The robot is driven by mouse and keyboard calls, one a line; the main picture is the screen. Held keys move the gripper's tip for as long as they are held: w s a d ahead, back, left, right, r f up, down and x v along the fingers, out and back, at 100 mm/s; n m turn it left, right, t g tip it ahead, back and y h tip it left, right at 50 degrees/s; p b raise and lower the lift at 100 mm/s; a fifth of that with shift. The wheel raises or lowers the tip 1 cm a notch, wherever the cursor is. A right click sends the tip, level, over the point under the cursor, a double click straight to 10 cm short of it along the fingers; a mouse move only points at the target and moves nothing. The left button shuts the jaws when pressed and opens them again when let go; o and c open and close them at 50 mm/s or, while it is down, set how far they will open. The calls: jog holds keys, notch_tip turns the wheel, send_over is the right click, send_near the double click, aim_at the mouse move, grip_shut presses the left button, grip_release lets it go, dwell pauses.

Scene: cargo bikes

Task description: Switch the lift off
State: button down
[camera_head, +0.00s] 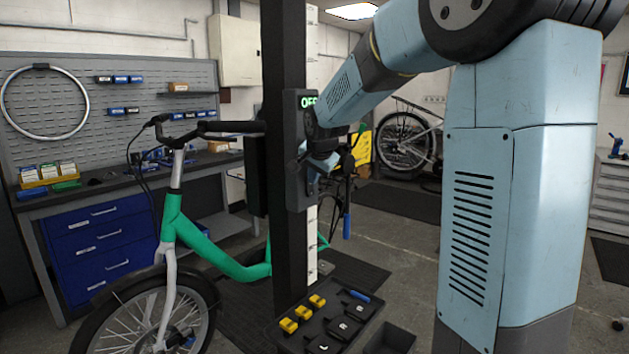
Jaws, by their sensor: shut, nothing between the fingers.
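The lift is a dark upright post (285,60) with a grey control box (295,190) on its front. A small display (307,101) at the top of the box shows green letters; "OF" is readable and my arm covers the rest. My gripper (304,160) is shut and empty, close against the front of the box. My wrist hides much of the box face, so I cannot make out the switch or whether the fingers touch it.
A green cargo bike (190,235) stands left of and behind the post. A black tray (325,318) with yellow blocks and marked pads lies at the post's foot. A workbench (110,182) stands at the left. Open floor (390,240) lies behind my arm.

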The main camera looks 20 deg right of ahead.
dwell(0.3)
jog(key=v, duration=1.2)
jog(key=shift+d, duration=0.6)
jog(key=shift+s, duration=0.1)
jog(key=shift+f, duration=0.1)
jog(key=s+f+n, duration=0.3)
jog(key=s, duration=0.7)
jog(key=s+f+n+g, duration=0.1)
jog(key=s+f+n, duration=0.2)
jog(key=s, duration=0.7)
jog(key=s+f+n+g, duration=0.1)
jog(key=s+f+n, duration=0.2)
jog(key=s, duration=0.7)
jog(key=shift+s+d+f, duration=0.25)
jog(key=shift+d+f, duration=0.25)
jog(key=shift+f, duration=0.4)
